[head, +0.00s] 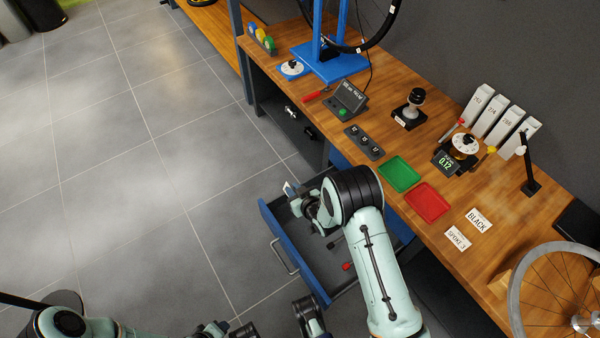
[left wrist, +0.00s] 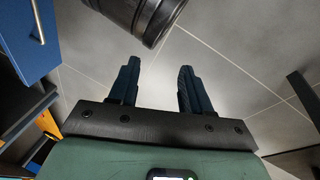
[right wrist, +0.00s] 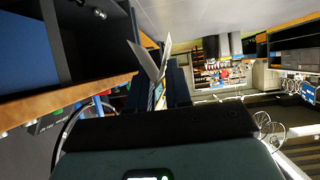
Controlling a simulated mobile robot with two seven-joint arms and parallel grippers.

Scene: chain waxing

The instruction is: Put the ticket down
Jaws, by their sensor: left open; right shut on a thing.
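My right gripper (head: 300,200) is over the open blue drawer (head: 284,243), near its far left corner. It is shut on a thin pale piece that looks like the ticket (head: 289,188). In the right wrist view the ticket (right wrist: 147,60) stands up between the fingers (right wrist: 170,85) as a pale, V-shaped sheet. Its writing cannot be read. My left gripper (head: 225,330) is at the bottom edge of the head view. In the left wrist view its fingers (left wrist: 157,85) are apart and empty above the grey floor.
On the wooden bench lie a green tray (head: 399,174), a red tray (head: 428,202), a BLACK card (head: 479,221) and a SPOKE 3 card (head: 458,238). A wheel (head: 555,290) stands at the right. The drawer holds a red-ended tool (head: 347,266).

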